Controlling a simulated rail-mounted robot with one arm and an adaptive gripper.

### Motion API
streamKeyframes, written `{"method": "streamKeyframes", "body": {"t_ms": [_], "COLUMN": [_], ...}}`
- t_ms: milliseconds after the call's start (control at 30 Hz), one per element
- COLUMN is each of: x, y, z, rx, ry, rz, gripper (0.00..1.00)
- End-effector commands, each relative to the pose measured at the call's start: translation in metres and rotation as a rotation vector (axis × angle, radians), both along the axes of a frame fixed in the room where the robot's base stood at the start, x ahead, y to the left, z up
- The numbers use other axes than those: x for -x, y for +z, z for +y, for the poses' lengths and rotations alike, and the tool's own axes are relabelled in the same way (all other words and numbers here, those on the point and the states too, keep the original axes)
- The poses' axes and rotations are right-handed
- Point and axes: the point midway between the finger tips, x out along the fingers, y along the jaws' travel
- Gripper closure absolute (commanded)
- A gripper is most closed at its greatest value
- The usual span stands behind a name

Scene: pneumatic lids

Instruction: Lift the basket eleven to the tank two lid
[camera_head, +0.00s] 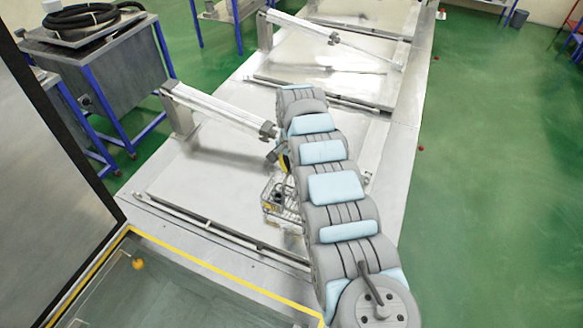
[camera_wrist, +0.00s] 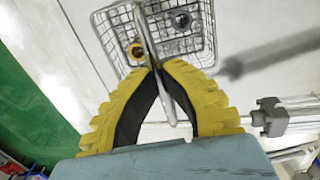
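The wire basket (camera_head: 278,199) is over or on the pale lid nearest me in the head view, partly hidden by my arm. The wrist view shows the basket (camera_wrist: 205,45) with small dark parts and a yellow-orange ring (camera_wrist: 136,51) inside. My gripper (camera_wrist: 159,68) has its yellow fingers closed together around the basket's handle (camera_wrist: 153,40). In the head view, a bit of yellow on my gripper (camera_head: 284,161) shows beside the arm. The nearest pale lid (camera_head: 200,185) lies flat. I cannot tell whether the basket touches it, and no tank number is readable.
A pneumatic lid arm (camera_head: 222,109) stands close behind my gripper, and another (camera_head: 320,35) stands farther back. A yellow-edged open tank (camera_head: 190,290) lies in front. A blue-legged metal table (camera_head: 100,70) with a black hose is at left. The green floor at right is mostly clear.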

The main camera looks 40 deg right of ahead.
Motion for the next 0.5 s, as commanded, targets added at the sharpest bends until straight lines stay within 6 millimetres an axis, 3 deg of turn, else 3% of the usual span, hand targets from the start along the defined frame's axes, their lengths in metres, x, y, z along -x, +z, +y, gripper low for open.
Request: {"method": "streamKeyframes", "body": {"t_ms": [200, 300, 333, 500], "x": [-0.0004, -0.0002, -0.0003, 0.0000], "y": [0.0008, 0.0007, 0.0006, 0.0002], "z": [-0.0004, -0.0003, -0.0003, -0.0001], "rx": [0.000, 0.000, 0.000, 0.000], "ry": [0.000, 0.000, 0.000, 0.000], "rz": [-0.001, -0.001, -0.001, 0.000], "gripper": [1.00, 0.69, 0.63, 0.63]}}
